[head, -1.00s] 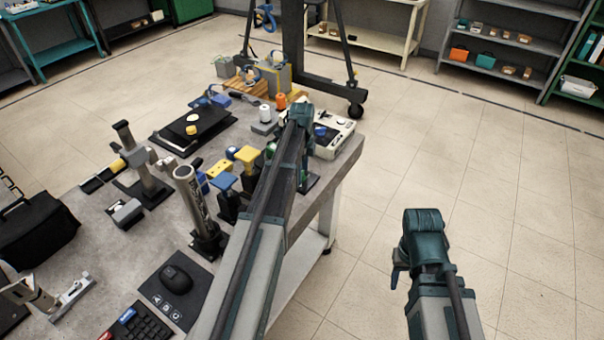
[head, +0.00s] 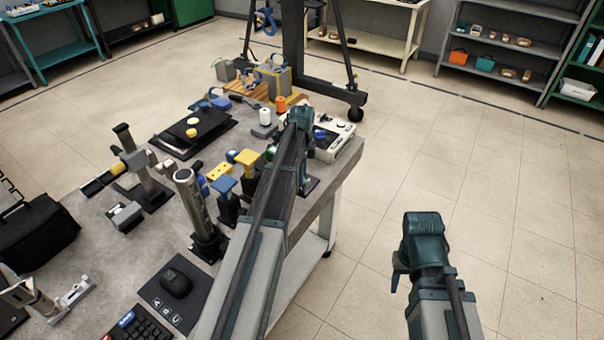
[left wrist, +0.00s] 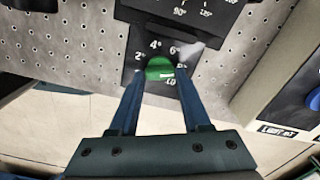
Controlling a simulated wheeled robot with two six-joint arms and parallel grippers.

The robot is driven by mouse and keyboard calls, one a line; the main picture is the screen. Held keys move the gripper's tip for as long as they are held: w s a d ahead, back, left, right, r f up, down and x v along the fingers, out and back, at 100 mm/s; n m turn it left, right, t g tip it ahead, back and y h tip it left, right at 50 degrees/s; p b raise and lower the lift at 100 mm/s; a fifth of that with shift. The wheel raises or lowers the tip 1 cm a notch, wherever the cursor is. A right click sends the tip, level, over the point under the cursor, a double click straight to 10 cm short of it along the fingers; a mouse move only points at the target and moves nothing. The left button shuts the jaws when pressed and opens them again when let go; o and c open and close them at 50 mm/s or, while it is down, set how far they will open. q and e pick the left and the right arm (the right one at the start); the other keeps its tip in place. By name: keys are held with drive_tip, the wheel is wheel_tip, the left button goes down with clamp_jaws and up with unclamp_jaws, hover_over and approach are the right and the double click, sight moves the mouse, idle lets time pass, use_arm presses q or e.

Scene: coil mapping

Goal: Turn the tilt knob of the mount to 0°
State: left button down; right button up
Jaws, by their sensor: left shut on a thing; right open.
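In the left wrist view, a green tilt knob (left wrist: 160,69) sits on a dark dial plate (left wrist: 146,32) of the mount. White marks including 2, 4 and 6 degrees arc around the knob; its exact reading cannot be told. My left gripper (left wrist: 160,78) is shut on the green knob, one finger on each side. In the head view my left arm hides the gripper and most of the mount. My right gripper (head: 398,276) is open and empty over the floor, right of the table, and only partly visible.
A second dial with 90 and 120 degree marks (left wrist: 184,12) lies above the knob. A white device with a blue knob (head: 334,140) stands at the table's right edge. Yellow and blue topped mounts (head: 224,186) stand close left of my left arm. The floor at right is clear.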

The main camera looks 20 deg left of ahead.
use_arm(q)
drive_tip(key=n, duration=1)
drive_tip(key=shift+w+a, duration=0.1)
drive_tip(key=n, duration=1)
drive_tip(key=shift+a, duration=0.15)
drive_tip(key=n, duration=0.5)
drive_tip(key=shift+a, duration=0.1)
drive_tip(key=n, duration=1.3)
drive_tip(key=shift+s, duration=0.25)
drive_tip(key=shift+n, duration=0.5)
